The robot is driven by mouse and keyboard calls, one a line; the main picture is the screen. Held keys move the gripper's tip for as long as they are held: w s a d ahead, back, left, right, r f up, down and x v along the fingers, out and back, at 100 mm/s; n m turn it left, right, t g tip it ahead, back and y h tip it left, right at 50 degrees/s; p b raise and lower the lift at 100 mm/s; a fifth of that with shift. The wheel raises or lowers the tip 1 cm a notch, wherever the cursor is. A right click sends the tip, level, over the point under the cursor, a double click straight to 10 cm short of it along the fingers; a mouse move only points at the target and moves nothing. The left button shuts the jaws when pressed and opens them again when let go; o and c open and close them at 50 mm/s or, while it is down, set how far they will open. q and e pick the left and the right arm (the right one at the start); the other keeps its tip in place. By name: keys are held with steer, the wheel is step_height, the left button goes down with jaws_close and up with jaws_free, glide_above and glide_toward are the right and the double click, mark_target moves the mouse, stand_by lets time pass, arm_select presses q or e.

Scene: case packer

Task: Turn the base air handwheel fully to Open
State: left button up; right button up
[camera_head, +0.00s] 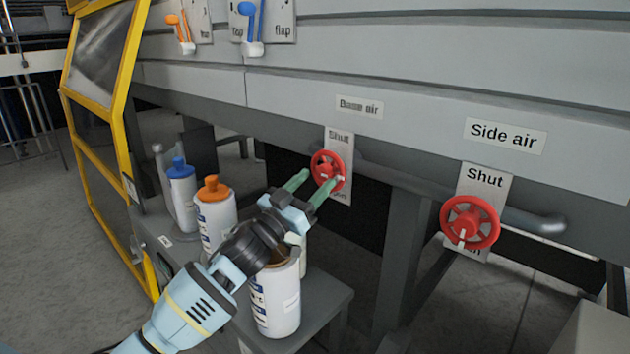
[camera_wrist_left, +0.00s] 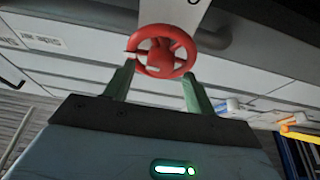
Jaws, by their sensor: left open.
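The red base air handwheel (camera_head: 328,170) sits on a plate below the "Base air" label (camera_head: 359,107). The plate reads "Shut" above the wheel; its lower lettering is mostly hidden. My left gripper (camera_head: 312,184) is open, its green fingers pointing at the wheel. In the left wrist view the wheel (camera_wrist_left: 161,51) lies beyond and between the spread fingertips (camera_wrist_left: 157,72). I cannot tell whether either finger touches the rim. A second red handwheel (camera_head: 470,222) sits under the "Side air" label (camera_head: 505,135) to the right. My right gripper is not in view.
A yellow-framed guard (camera_head: 115,130) stands at the left. Orange (camera_head: 180,30) and blue (camera_head: 250,25) levers are above.

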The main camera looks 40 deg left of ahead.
arm_select(q)
steer(key=shift+w+r, duration=0.25)
steer(key=shift+w, duration=0.35)
steer(key=c, duration=1)
steer(key=shift+o, duration=0.2)
